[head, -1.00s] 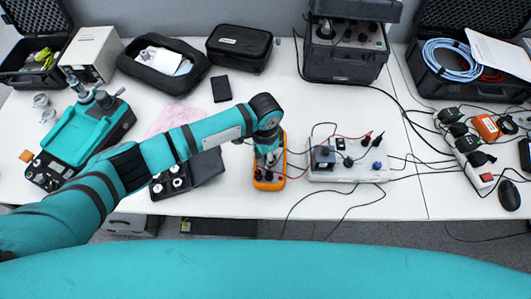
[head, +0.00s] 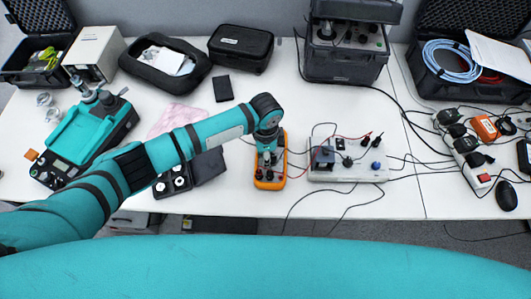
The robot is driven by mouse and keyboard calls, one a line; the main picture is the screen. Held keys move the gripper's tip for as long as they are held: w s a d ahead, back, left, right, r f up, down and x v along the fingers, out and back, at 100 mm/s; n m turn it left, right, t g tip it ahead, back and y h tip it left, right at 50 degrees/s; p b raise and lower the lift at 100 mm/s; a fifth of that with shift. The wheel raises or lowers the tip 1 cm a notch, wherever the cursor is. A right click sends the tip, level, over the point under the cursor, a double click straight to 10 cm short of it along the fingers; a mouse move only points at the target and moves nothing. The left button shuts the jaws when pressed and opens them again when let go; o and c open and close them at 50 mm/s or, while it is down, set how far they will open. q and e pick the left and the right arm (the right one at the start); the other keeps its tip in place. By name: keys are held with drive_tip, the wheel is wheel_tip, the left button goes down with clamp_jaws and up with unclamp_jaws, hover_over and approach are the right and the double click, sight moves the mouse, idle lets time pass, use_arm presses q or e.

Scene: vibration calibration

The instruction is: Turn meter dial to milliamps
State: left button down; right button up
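The orange meter (head: 270,183) lies on the white table near its front edge, in the middle of the head view. My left arm reaches in from the left, and my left gripper (head: 267,158) points down over the meter. The wrist and gripper hide the meter's dial and most of its upper face. The fingers are small and partly hidden, so I cannot tell whether they are open or shut, or whether they touch the dial. My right gripper is not in view.
A white board with knobs and cables (head: 347,172) sits just right of the meter. A black tray (head: 157,190) with round parts is to the left. A teal device (head: 80,140) stands farther left. A power strip (head: 474,165) and cables fill the right side.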

use_arm(q)
drive_tip(key=c, duration=0.9)
unclamp_jaws()
drive_tip(key=shift+r, duration=0.1)
wheel_tip(320, 180, up, 12)
drive_tip(key=shift+f, duration=0.1)
